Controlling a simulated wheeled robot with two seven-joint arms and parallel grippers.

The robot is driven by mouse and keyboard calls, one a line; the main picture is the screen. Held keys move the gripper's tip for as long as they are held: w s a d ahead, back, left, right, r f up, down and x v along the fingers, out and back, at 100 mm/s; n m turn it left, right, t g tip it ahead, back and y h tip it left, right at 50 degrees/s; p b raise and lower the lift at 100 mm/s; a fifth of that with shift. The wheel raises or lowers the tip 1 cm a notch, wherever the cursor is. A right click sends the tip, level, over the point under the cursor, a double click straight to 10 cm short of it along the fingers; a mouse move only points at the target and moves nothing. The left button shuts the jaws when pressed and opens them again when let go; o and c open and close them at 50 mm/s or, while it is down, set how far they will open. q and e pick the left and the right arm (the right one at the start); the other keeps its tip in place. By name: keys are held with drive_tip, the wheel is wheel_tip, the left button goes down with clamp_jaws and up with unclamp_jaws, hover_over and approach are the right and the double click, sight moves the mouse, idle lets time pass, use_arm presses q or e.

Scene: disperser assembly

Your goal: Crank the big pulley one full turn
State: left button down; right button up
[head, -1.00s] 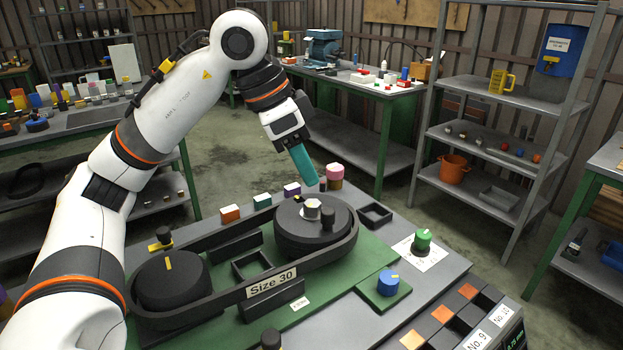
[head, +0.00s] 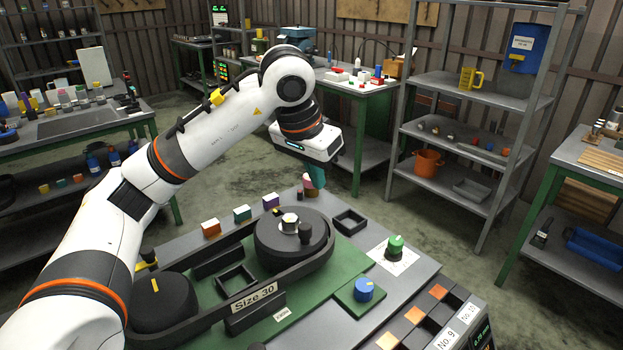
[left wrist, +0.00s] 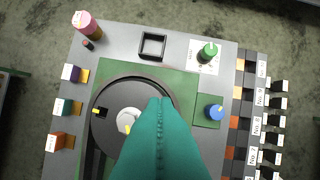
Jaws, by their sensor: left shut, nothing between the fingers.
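My left gripper (head: 316,188) is shut and empty, above and beyond the pulley, apart from the knob. It also shows in the left wrist view (left wrist: 160,100). My right gripper is not in view.
A second dark pulley (head: 160,305) stands at the left, with a belt frame labelled Size 30 (head: 254,297). A blue knob (head: 363,290) and green knob (head: 395,246) stand to the right. A pink-topped cylinder (head: 309,182) and small coloured blocks line the far edge.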

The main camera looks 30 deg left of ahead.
use_arm(q)
drive_tip(key=p, duration=0.1)
hover_over(317, 231)
drive_tip(key=w, duration=0.2)
drive_tip(key=f, duration=0.8)
drive_tip(key=shift+d+f, duration=0.1)
drive_tip(key=shift+d, duration=0.1)
drive_tip(key=s, duration=0.2)
drive_tip(key=s+p, duration=0.1)
drive_tip(key=s, duration=0.1)
drive_tip(key=shift+a, duration=0.3)
drive_tip(key=shift+w, duration=0.1)
